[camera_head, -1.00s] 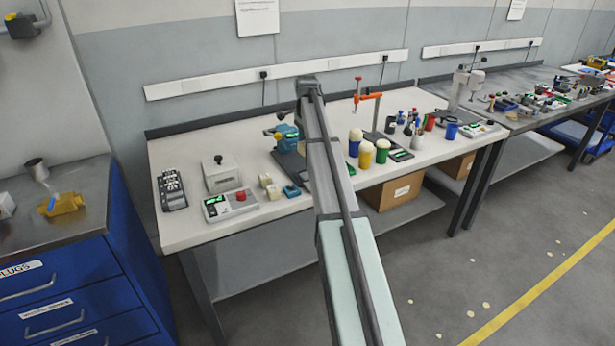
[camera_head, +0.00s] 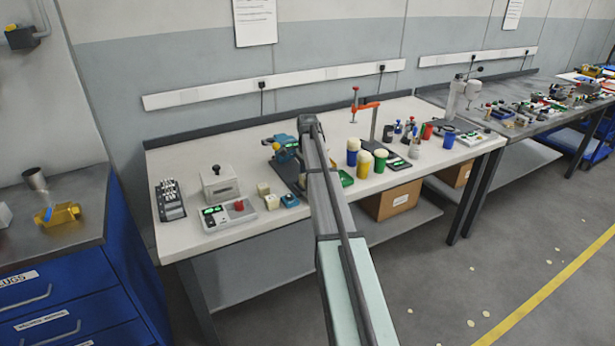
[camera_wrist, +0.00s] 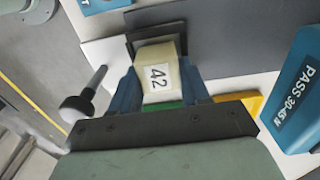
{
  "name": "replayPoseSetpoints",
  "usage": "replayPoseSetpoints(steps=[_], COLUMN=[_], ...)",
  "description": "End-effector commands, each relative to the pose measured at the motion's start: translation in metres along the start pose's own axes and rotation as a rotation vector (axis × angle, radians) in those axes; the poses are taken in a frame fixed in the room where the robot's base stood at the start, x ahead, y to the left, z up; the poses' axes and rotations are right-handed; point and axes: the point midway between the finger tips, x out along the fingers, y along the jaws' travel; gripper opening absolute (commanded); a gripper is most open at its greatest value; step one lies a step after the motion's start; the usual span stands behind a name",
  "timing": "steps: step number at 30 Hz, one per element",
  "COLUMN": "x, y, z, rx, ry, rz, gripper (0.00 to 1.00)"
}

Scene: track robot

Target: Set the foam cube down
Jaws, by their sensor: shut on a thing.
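In the wrist view my gripper (camera_wrist: 158,82) is shut on a cream foam cube (camera_wrist: 157,54) marked 42, with a blue finger on each side. A dark stepped block or plate (camera_wrist: 155,33) shows just beyond the cube; I cannot tell whether they touch. A teal body (camera_wrist: 297,90) marked "PASS 30-45 N" stands to the right. In the head view my arm hides the gripper and the held cube. The blue tester (camera_head: 286,148) there stands left of my arm's end.
Two cream cubes (camera_head: 267,195) and a blue block (camera_head: 289,200) lie on the white bench (camera_head: 250,228). Colored cups (camera_head: 363,163) and an orange-armed stand (camera_head: 374,125) are right of my arm. A black-knobbed rod (camera_wrist: 84,100) is left of my gripper.

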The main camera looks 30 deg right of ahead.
Motion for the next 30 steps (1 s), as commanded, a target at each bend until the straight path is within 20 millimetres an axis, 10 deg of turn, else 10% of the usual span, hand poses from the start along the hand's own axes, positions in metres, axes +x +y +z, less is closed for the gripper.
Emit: replayPoseSetpoints(steps=[11,12,19,30], x=[0.0033,0.0037,0.0034,-0.0015], y=[-0.0001,-0.0002,-0.0002,-0.0004], z=[0.0,-0.0001,-0.0001,-0.0001], rx=[0.0,0.0,0.0,0.0], ry=[0.0,0.0,0.0,0.0], rz=[-0.001,-0.001,-0.001,-0.001], gripper=[0.18,0.47,0.69,0.71])
